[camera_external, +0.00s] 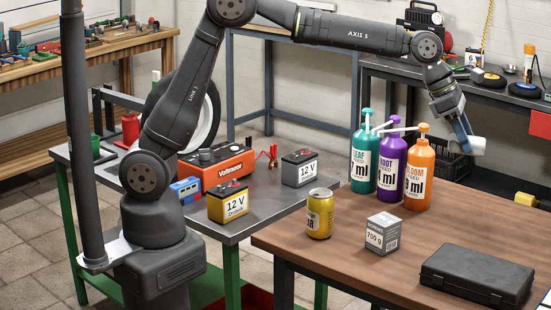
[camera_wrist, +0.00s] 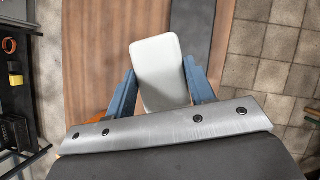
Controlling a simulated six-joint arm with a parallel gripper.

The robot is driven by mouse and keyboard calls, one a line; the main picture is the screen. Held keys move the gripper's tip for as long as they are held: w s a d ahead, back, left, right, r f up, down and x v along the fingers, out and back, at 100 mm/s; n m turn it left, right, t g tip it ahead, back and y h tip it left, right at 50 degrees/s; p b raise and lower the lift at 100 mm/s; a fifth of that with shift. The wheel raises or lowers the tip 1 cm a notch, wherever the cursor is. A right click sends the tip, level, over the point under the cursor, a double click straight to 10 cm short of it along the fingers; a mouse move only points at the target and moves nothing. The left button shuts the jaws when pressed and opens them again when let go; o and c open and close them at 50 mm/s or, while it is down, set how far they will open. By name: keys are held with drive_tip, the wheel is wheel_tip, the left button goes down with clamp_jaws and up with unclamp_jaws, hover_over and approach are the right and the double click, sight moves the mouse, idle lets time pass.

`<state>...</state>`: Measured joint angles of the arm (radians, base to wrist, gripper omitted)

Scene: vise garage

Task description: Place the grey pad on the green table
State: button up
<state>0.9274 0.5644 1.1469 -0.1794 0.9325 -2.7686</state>
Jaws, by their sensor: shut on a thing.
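A light grey, rounded pad (camera_wrist: 160,72) is between the two blue fingers of my gripper (camera_wrist: 159,82) in the wrist view. It also shows as a pale block (camera_external: 478,146) at the fingertips in the external view. The green table (camera_external: 262,220) has green legs and a dark grey top, and stands at left centre.
The green table bears an orange device (camera_external: 222,168), a yellow battery (camera_external: 228,202), a grey battery (camera_external: 299,168) and a blue box (camera_external: 186,190).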

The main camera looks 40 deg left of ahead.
sight(464, 234)
drive_tip(key=shift+s+d+r, duration=0.1)
drive_tip(key=shift+s+d, duration=0.4)
drive_tip(key=shift+d, duration=0.1)
drive_tip(key=f, duration=1.8)
drive_tip(key=shift+w+a, duration=0.2)
drive_tip(key=shift+w, duration=0.1)
drive_tip(key=w+f, duration=0.2)
drive_tip(key=w, duration=0.1)
drive_tip(key=w+a+f, duration=0.1)
drive_tip(key=w+f, duration=0.1)
drive_tip(key=w, duration=0.2)
drive_tip(key=w+a+f, duration=0.1)
drive_tip(key=w+f, duration=0.1)
drive_tip(key=w, duration=0.1)
drive_tip(key=shift+w+a+f, duration=0.1)
drive_tip(key=shift+w+f, duration=0.15)
drive_tip(key=shift+f, duration=0.1)
drive_tip(key=shift+w+f, duration=0.3)
drive_tip(key=shift+f, duration=1.85)
drive_tip(key=shift+f, duration=0.2)
drive_tip(key=o, duration=1)
drive_tip(key=shift+c, duration=0.2)
drive_tip(key=shift+r, duration=0.15)
